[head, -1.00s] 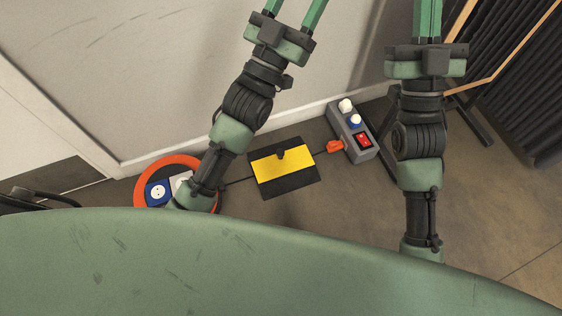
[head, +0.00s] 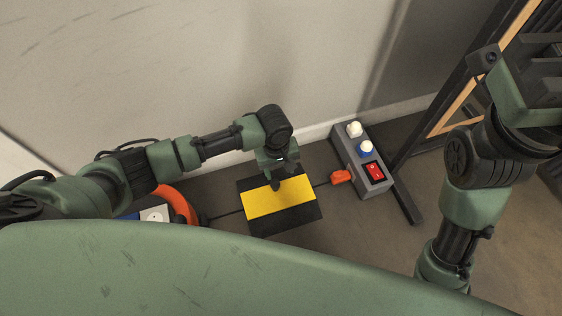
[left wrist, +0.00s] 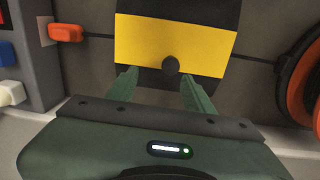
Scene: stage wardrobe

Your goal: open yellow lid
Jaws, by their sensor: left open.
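The yellow lid (head: 262,201) lies shut across the middle of a black box (head: 283,220) on the floor, near the wall. In the left wrist view the yellow lid (left wrist: 205,38) carries a dark round knob (left wrist: 170,65) at its near edge. My left gripper (head: 282,180) is over the lid's wall-side edge. In the left wrist view its fingers (left wrist: 162,85) are spread on either side of the knob's line, with the knob just ahead, not visibly gripped. My right arm is raised at the right; its gripper jaws are not clear at the picture's edge.
A grey power strip (head: 362,160) with white and blue plugs and a red switch stands right of the box. An orange connector (head: 341,177) joins it by a cable. An orange reel (head: 180,203) lies left. A rack stands at the right.

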